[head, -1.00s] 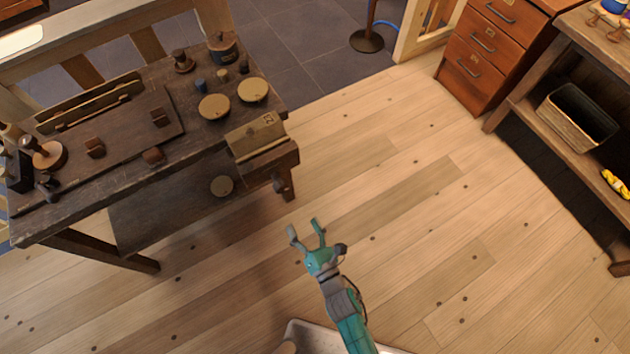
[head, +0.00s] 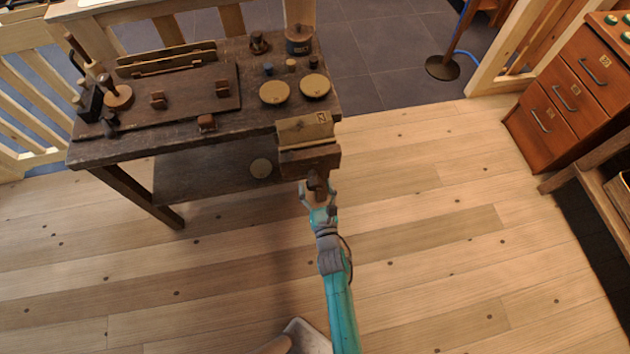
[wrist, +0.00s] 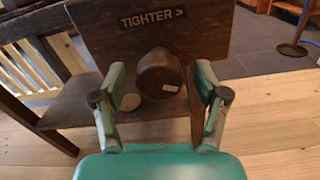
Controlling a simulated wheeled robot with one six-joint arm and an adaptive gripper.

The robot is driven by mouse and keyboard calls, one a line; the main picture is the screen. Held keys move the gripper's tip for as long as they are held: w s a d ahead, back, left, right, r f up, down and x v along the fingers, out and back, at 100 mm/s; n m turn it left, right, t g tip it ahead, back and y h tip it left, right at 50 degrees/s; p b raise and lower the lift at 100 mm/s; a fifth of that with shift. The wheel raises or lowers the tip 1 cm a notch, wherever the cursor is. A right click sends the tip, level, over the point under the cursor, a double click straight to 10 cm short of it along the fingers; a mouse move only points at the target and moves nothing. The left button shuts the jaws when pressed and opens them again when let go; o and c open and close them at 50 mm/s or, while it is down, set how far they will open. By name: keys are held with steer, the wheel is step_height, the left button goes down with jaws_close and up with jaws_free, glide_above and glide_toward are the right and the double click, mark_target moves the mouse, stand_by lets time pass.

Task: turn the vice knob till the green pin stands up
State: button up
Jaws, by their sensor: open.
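The wooden vice (head: 308,145) is on the right end of the dark workbench. Its round brown knob (wrist: 158,75) sticks out below a "TIGHTER >" label on the vice's front board (wrist: 150,30) and has a small pale mark on its face. My gripper (head: 317,189) is open, with one finger on each side of the knob in both views. Gaps show between the fingers and the knob in the wrist view (wrist: 161,88). I cannot tell how far the fingertips reach past the knob's face. I cannot make out a green pin in either view.
The workbench (head: 130,150) carries two round discs, small pegs, wooden blocks and turned pieces. A lower shelf (head: 205,173) lies under it. A red-brown drawer cabinet (head: 565,100) stands at the right. The plank floor between is clear.

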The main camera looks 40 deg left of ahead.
steer(key=shift+x, duration=0.9)
steer(key=c, duration=1.2)
steer(key=shift+o, duration=0.2)
steer(key=shift+m, duration=0.3)
